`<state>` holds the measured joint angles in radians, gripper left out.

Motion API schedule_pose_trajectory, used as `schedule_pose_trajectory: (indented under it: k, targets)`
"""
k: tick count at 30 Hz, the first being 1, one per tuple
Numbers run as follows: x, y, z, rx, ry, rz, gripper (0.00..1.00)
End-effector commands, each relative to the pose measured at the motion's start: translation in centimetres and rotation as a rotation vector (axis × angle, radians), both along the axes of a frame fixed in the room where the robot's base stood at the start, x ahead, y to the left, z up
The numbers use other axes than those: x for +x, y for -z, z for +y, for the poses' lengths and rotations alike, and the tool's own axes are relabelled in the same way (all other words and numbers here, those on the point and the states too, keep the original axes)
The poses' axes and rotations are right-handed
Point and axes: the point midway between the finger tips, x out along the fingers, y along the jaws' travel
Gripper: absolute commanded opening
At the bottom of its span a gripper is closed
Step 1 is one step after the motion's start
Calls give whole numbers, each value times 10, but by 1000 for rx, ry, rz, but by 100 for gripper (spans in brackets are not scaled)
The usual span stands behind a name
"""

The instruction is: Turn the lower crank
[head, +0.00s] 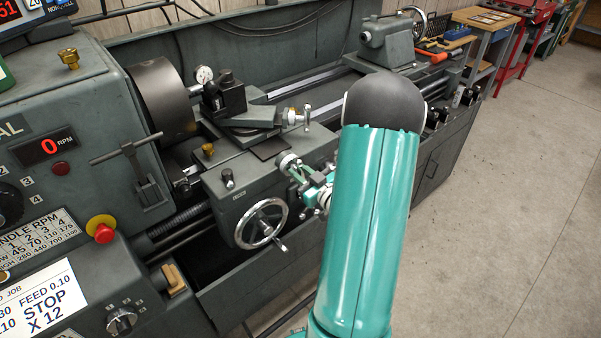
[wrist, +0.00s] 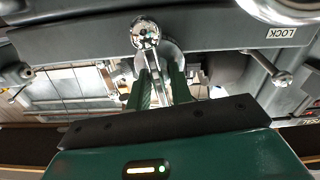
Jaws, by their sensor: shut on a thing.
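The lower crank (head: 288,160) is a small silver crank on the front of the lathe's carriage, below the compound slide's crank (head: 296,117). My gripper (head: 308,178) is at the lower crank, partly hidden behind my green arm in the head view. In the wrist view the lower crank (wrist: 146,35) shows its round silver hub at the top centre. My gripper's two dark green fingers (wrist: 160,92) are shut on the crank's handle, with silver metal visible between them. The exact contact is hard to make out.
A large handwheel (head: 262,223) with a handle sits lower left on the apron. The chuck (head: 162,95) and a red stop button (head: 101,228) are at the left. The tailstock (head: 386,42) stands behind my arm. Bare floor (head: 520,170) lies to the right.

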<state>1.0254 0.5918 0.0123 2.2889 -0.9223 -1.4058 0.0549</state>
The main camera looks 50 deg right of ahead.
Motion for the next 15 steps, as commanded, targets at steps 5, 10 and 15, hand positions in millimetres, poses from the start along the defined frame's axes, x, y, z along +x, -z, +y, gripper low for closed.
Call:
schedule_pose_trajectory:
  k: [5,10,15]
  targets:
    - [-1,1,0,0,1,2,33]
    - [-1,0,0,0,1,1,33]
    - [-12,0,1,-1,2,1,33]
